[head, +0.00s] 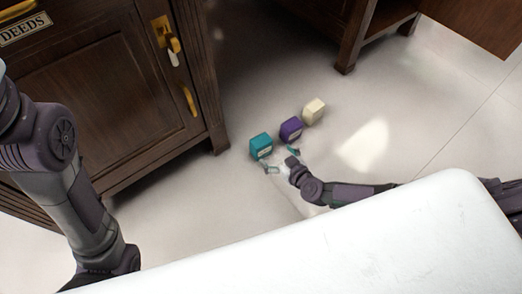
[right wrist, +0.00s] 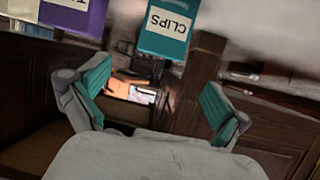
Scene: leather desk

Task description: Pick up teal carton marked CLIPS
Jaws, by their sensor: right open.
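The teal carton (head: 261,146) stands on the pale floor near the foot of the dark wooden cabinet. In the right wrist view the teal carton (right wrist: 164,44) is at the top, cut by the edge, with its white CLIPS label upside down. My right gripper (head: 281,159) is open and empty, just in front of the carton. In the right wrist view the teal-padded fingers of my right gripper (right wrist: 155,98) are spread wide, with the carton beyond them and not between the pads. My left arm shows at the left, but its gripper is out of view.
A purple carton (head: 291,130) stands close to the right of the teal one, and a cream carton (head: 313,111) stands farther right. The cabinet (head: 105,100) marked DEEDS rises at the left. Clear floor (head: 420,130) lies to the right.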

